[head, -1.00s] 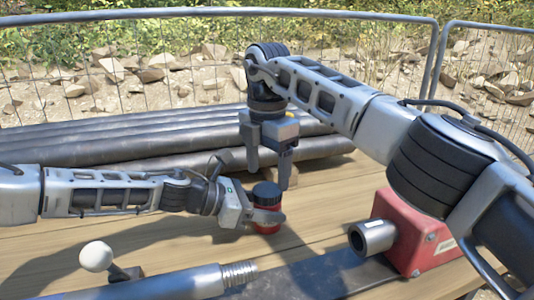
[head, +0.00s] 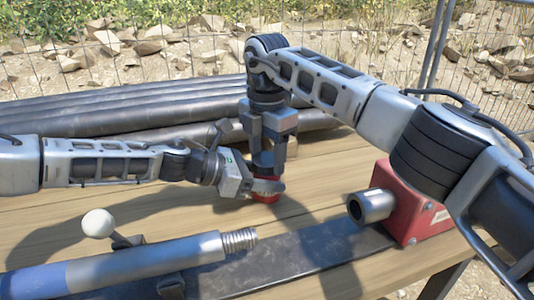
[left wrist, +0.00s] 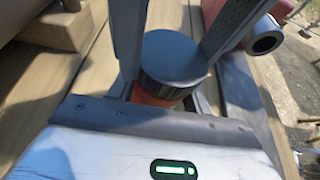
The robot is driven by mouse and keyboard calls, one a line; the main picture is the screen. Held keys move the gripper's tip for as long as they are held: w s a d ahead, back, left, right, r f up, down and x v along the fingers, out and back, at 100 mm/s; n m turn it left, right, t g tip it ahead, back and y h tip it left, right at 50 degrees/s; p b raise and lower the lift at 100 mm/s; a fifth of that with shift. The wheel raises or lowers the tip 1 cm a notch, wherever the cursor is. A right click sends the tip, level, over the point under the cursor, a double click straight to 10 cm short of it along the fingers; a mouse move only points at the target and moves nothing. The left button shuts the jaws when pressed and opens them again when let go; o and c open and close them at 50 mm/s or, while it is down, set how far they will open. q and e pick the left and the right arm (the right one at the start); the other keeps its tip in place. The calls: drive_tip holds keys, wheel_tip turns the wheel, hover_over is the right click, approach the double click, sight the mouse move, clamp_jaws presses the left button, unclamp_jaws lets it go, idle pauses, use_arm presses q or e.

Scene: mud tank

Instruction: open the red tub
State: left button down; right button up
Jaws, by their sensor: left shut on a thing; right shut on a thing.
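The red tub (head: 266,198) stands on the wooden table, mostly hidden behind my grippers. Its dark lid (left wrist: 174,60) shows from above in the left wrist view, with a bit of the red body (left wrist: 155,95) under it. My left gripper (head: 264,187) comes in from the left and is shut on the tub's body. My right gripper (head: 267,165) points straight down from above and is shut on the lid, one finger on each side. The lid appears still on the tub; whether it has turned cannot be told.
Several dark pipes (head: 110,121) lie behind the tub. In front are a metal rod with a threaded end (head: 150,262), a white ball knob (head: 98,223) and a dark flat bar (head: 300,250). A red block with a metal tube (head: 410,205) stands to the right.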

drive_tip(key=n, duration=0.3)
drive_tip(key=o, duration=1.1)
drive_tip(key=shift+c, duration=0.2)
drive_tip(key=shift+r, duration=0.15)
